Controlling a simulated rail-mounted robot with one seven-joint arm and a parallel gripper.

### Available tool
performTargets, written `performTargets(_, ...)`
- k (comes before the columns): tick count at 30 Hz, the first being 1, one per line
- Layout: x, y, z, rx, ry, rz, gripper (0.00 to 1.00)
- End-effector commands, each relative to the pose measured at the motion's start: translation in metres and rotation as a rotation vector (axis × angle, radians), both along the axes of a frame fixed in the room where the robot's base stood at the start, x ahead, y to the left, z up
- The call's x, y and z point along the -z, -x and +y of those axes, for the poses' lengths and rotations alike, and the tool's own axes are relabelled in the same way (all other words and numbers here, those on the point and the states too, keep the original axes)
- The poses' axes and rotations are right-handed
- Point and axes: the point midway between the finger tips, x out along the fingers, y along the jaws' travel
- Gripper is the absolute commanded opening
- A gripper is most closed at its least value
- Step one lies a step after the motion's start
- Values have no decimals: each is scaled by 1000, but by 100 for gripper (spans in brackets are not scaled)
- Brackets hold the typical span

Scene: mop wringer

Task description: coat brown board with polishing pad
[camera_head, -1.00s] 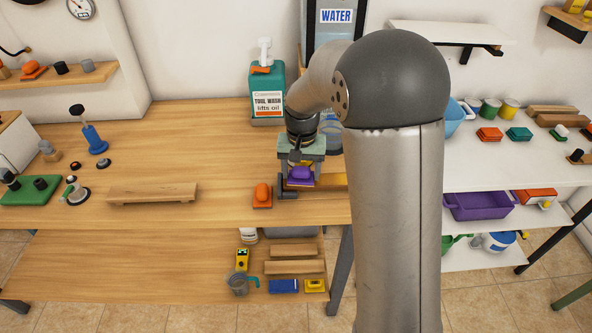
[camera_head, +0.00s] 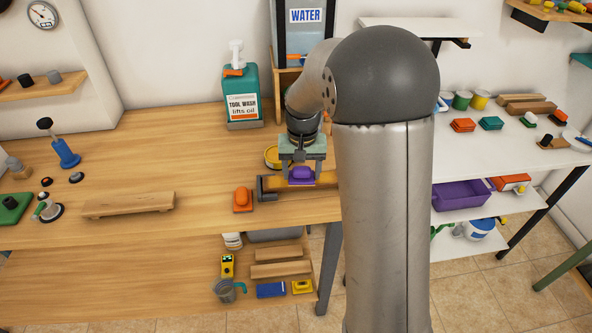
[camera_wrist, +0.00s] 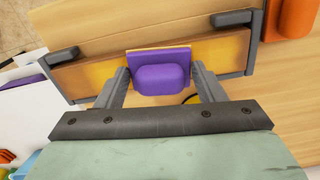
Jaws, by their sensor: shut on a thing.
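The polishing pad is a purple block (camera_head: 302,174) on a flat plate; it also shows in the wrist view (camera_wrist: 163,80). My gripper (camera_head: 302,166) is shut on it, with one grey finger at each side in the wrist view (camera_wrist: 162,82). The brown board (camera_wrist: 226,52) lies in a grey holder (camera_wrist: 237,19) with end stops. The pad is over the middle of the board, and a thin gap between them cannot be ruled out. My arm hides part of the board in the head view.
An orange pad (camera_head: 242,199) stands left of the holder. A yellow tin (camera_head: 271,156) is just behind it, and a green tool wash bottle (camera_head: 241,95) is farther back. A wooden stand (camera_head: 128,204) lies left on the bench (camera_head: 190,160), with clear wood between.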

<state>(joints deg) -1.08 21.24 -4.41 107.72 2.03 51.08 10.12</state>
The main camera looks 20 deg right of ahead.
Motion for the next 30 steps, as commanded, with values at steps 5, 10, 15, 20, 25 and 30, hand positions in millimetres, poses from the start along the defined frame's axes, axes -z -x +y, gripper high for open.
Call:
performTargets(5, 0, 3, -16, 3, 0, 2, 37)
performTargets(10, -1, 3, -20, 2, 1, 1, 37)
performTargets(15, 1, 4, -31, 3, 0, 1, 37)
performTargets(20, 2, 6, -42, 2, 0, 1, 37)
performTargets(25, 2, 7, -47, 3, 0, 2, 37)
performTargets(30, 1, 9, -59, 3, 0, 3, 37)
